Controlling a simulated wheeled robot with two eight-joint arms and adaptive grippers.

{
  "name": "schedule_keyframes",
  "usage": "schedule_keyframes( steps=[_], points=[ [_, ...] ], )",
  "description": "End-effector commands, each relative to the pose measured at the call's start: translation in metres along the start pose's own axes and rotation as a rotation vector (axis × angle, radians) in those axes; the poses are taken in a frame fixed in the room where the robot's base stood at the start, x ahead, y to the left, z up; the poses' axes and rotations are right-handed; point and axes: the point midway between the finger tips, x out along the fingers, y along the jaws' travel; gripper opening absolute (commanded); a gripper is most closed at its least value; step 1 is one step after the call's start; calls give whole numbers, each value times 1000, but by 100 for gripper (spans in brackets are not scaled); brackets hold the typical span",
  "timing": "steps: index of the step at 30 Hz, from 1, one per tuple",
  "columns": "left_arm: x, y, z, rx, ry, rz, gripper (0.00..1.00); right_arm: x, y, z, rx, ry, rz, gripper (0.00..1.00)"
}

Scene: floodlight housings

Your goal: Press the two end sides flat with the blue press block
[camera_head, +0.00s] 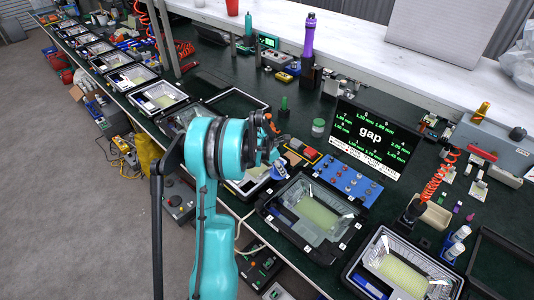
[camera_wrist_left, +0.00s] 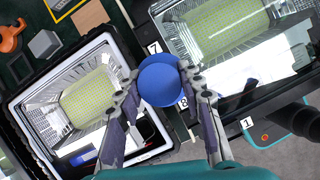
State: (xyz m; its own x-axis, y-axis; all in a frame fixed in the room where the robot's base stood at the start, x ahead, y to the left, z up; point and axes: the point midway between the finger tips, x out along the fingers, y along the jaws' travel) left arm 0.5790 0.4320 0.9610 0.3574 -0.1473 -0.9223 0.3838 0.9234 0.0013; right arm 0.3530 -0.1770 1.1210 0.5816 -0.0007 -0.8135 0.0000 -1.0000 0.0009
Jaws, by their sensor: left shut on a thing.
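My left gripper (camera_wrist_left: 160,85) is shut on the round blue press block (camera_wrist_left: 158,80), whose flat face shows in the wrist view. In the head view, my left gripper (camera_head: 268,150) is partly hidden by its own arm, and a bit of blue shows just below it. The block appears over the gap between two housings. One floodlight housing (camera_head: 271,228) sits in a black frame with numbered tags; its edge also shows in the wrist view (camera_wrist_left: 235,75). Another white-rimmed housing (camera_wrist_left: 20,100) lies left of the block. I cannot tell whether the block touches anything. My right gripper is out of view.
A screen (camera_head: 370,135) reading "gap" with green millimetre values stands behind the framed housing, beside a blue button panel (camera_head: 350,180). Another housing (camera_head: 372,262) lies at the front right. More housings line the bench at the left. Small blocks (camera_wrist_left: 44,44) lie near the white-rimmed housing.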

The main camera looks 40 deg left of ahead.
Motion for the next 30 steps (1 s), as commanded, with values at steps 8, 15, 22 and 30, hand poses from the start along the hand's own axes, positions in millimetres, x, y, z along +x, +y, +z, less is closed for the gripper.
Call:
schedule_keyframes(
  steps=[8, 15, 22, 30],
  points=[
    [-18, 49, -14, -419, 2, 174, 3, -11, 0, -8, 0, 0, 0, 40],
    [-20, 55, -16, -470, 2, 194, 3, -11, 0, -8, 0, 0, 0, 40],
    [-19, 54, -16, -468, 1, 193, 3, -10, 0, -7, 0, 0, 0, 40],
    [-6, 54, -21, -467, -7, 194, 3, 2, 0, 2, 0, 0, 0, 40]
  ],
)
